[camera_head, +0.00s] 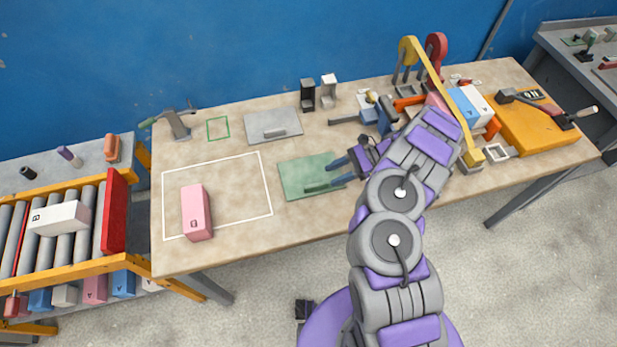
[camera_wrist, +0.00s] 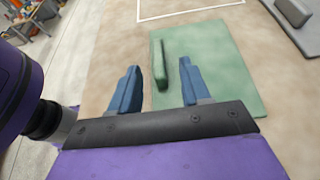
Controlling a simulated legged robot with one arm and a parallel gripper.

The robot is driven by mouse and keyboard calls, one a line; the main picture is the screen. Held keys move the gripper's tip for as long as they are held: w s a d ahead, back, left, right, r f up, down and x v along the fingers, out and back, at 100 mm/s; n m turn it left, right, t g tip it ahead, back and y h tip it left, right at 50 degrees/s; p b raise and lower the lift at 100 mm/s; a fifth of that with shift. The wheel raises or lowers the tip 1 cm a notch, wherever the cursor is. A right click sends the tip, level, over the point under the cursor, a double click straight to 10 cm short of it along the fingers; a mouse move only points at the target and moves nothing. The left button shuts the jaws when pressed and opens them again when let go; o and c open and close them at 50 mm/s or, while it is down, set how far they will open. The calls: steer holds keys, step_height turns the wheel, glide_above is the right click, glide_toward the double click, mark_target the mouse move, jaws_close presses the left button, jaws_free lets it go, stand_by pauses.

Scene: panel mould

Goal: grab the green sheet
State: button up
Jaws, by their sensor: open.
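The green sheet (camera_head: 297,179) lies flat on the workbench, near its front middle, with a raised green handle (camera_head: 324,186) on it. In the wrist view the green sheet (camera_wrist: 225,70) spreads under and beyond the fingers, and its handle (camera_wrist: 160,66) stands between the two finger lines, closer to the left finger. My gripper (camera_head: 342,171) is at the right edge of the sheet in the head view. The wrist view shows my gripper (camera_wrist: 160,88) open with blue fingers apart and nothing held. Whether a finger touches the sheet cannot be told.
A grey sheet with a handle (camera_head: 285,124) lies behind the green one. A pink block (camera_head: 196,210) stands inside a white outline at left. A vise (camera_head: 375,115), a yellow bar (camera_head: 432,80) and an orange board (camera_head: 540,120) crowd the right. Bare bench lies in front.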

mark_target(315, 184)
steer(key=shift+s+a+f, duration=0.15)
steer(key=shift+a+f, duration=0.2)
steer(key=shift+a, duration=0.25)
steer(key=shift+s+f, duration=0.1)
steer(key=shift+d+f, duration=0.1)
steer(key=shift+d, duration=0.2)
steer(key=shift+s+a+f+b, duration=0.1)
steer(key=shift+s+a+b, duration=0.05)
steer(key=shift+b, duration=0.15)
steer(key=x, duration=0.4)
steer(key=b+x, duration=0.1)
steer(key=x, duration=0.1)
steer(key=shift+a+r, duration=0.2)
steer(key=shift+r, duration=0.05)
steer(key=shift+d, duration=0.35)
steer(key=shift+c, duration=0.2)
steer(key=shift+d+r, duration=0.1)
steer(key=shift+d, duration=0.35)
steer(key=shift+c, duration=1.4)
steer(key=shift+a, duration=0.1)
steer(key=c, duration=0.3)
steer(key=shift+a, duration=0.5)
jaws_close()
